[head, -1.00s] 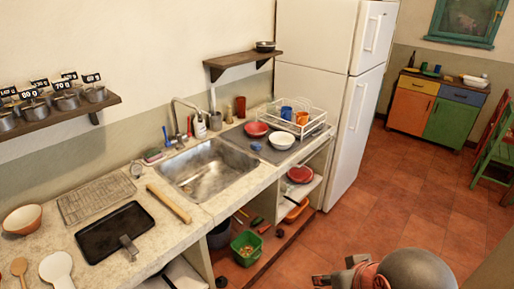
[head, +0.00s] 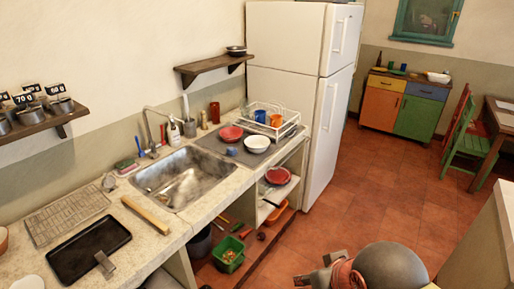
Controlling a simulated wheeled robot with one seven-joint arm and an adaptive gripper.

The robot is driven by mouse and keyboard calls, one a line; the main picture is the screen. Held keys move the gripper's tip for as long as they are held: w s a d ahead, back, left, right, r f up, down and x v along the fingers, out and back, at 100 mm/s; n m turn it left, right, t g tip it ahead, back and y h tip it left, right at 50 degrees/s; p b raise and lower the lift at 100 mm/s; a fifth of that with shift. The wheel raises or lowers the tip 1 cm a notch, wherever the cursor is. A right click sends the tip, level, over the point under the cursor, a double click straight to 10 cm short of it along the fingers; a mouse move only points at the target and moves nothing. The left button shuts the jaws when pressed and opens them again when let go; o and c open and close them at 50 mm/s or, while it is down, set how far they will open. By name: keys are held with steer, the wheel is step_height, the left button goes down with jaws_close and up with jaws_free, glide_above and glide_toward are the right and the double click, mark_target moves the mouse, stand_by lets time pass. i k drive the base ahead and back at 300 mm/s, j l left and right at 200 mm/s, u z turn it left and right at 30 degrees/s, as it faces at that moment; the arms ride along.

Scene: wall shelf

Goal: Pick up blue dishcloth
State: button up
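A small blue item (head: 232,151) lies on the dark mat beside the sink, in front of the red bowl and left of the white bowl. It may be the blue dishcloth, but it is too small to be sure. My gripper (head: 308,279) shows in part at the bottom edge of the head view, low over the floor side and well apart from the counter. My arm's round grey link hides part of it. I cannot tell whether its fingers are open, and I see nothing held.
The sink (head: 184,178), a white dish rack (head: 272,122), a red bowl (head: 231,133) and a white bowl (head: 257,144) are on the counter. A wall shelf (head: 213,67) hangs above. The fridge (head: 301,100) stands beyond. The tiled floor (head: 370,190) is clear.

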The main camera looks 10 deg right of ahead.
mark_target(232, 151)
steer(key=i+l+u, duration=0.25)
steer(key=i+l, duration=0.15)
steer(key=i, duration=0.25)
steer(key=i+l+u, duration=0.3)
steer(key=i+l, duration=0.2)
steer(key=i, duration=0.15)
steer(key=i+l+u, duration=0.25)
steer(key=i+l, duration=0.3)
steer(key=l, duration=0.15)
steer(key=i+l+u, duration=0.25)
steer(key=i+l, duration=0.3)
steer(key=l, duration=0.2)
